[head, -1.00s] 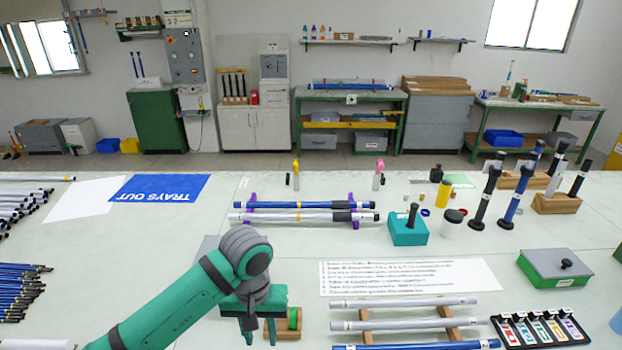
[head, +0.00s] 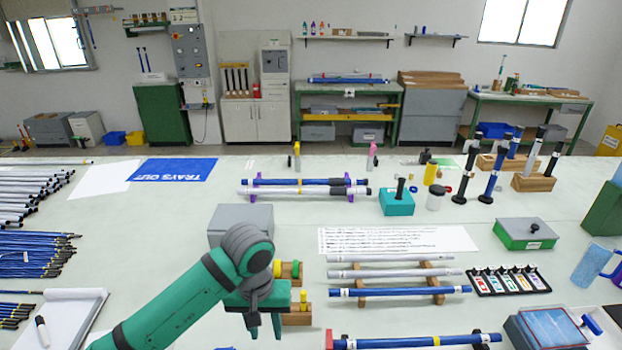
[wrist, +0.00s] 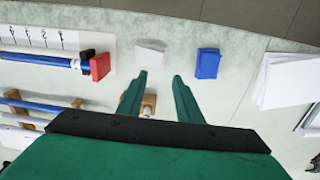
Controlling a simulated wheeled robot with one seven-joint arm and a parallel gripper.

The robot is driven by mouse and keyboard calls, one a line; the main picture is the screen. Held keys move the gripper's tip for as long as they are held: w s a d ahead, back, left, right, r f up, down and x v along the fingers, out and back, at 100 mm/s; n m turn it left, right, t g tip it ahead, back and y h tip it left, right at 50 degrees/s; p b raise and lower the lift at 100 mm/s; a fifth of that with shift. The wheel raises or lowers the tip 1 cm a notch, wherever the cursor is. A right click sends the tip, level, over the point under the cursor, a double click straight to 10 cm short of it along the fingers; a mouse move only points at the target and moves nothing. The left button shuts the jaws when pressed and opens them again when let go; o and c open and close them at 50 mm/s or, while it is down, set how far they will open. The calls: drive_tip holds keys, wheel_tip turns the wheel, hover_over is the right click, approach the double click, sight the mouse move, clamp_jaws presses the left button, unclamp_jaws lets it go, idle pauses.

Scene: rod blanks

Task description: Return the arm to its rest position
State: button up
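My gripper (head: 265,330) is at the lower middle of the head view, at the end of my green arm, above the near part of the table. In the wrist view its two green fingers (wrist: 160,88) are spread apart with nothing held between them. Below and beyond the fingers lie a white block (wrist: 150,52) and a blue block (wrist: 208,63) on the table. A small wooden piece shows between the fingers, apart from them as far as I can tell.
A rack of rods (head: 400,292) stands right of my gripper, with a blue rod (head: 415,341) in front. A grey box (head: 228,218) is behind my arm. A notepad (head: 62,318) and rod piles (head: 35,255) are at left.

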drive_tip(key=w+d+r+n+t+h, duration=0.15)
drive_tip(key=d+t+h, duration=0.25)
drive_tip(key=d, duration=0.6)
drive_tip(key=w+d+r+t+h, duration=0.2)
drive_tip(key=w+d+t+h, duration=0.15)
drive_tip(key=d, duration=0.75)
drive_tip(key=w+d+r+t+h, duration=0.2)
drive_tip(key=d+t+h, duration=0.2)
drive_tip(key=d, duration=0.6)
drive_tip(key=s+a+f+n+t+y, duration=0.25)
drive_tip(key=s+a+f+y, duration=0.3)
drive_tip(key=s+f, duration=0.35)
drive_tip(key=s+a+f+n+t+y, duration=0.25)
drive_tip(key=s+a+f+y, duration=0.3)
drive_tip(key=s+f, duration=0.35)
drive_tip(key=s+a+m, duration=0.3)
drive_tip(key=s+a, duration=0.2)
drive_tip(key=s, duration=0.5)
drive_tip(key=s+a+r+m+g, duration=0.1)
drive_tip(key=s+a+m, duration=0.2)
drive_tip(key=s, duration=0.7)
drive_tip(key=shift+s+a+y, duration=0.3)
drive_tip(key=shift+a+y, duration=0.15)
drive_tip(key=shift+a, duration=0.5)
drive_tip(key=shift+m, duration=0.25)
